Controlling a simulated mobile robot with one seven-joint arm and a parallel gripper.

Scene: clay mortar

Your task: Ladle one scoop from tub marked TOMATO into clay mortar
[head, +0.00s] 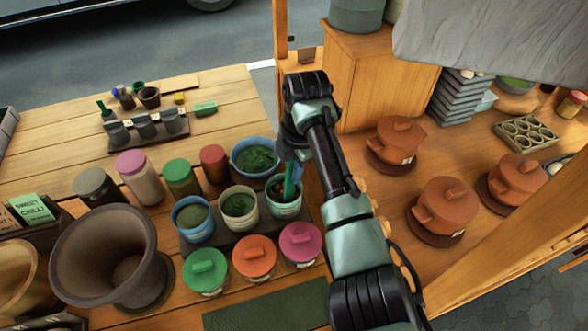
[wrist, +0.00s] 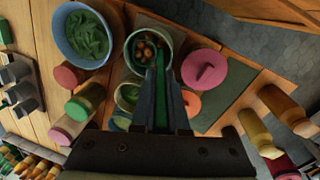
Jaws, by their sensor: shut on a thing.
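My gripper (head: 292,158) is shut on the green handle of a ladle (head: 290,183). In the wrist view my gripper (wrist: 163,80) holds the same ladle (wrist: 168,56) over a pale green tub (wrist: 128,45). That tub (head: 285,210) holds reddish-brown lumps (wrist: 150,46); no TOMATO mark is readable on it. The ladle's lower end reaches down at the tub, and its bowl is hidden. The wide brown clay mortar (head: 85,262) stands at the front left in the head view, well left of my gripper.
Tubs of green contents, a blue bowl (head: 240,170), a cream tub (head: 238,220) and a blue tub (head: 178,224), crowd beside the held ladle. Green, orange and pink lids (head: 300,240) lie in front. Clay pots (head: 440,205) stand right.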

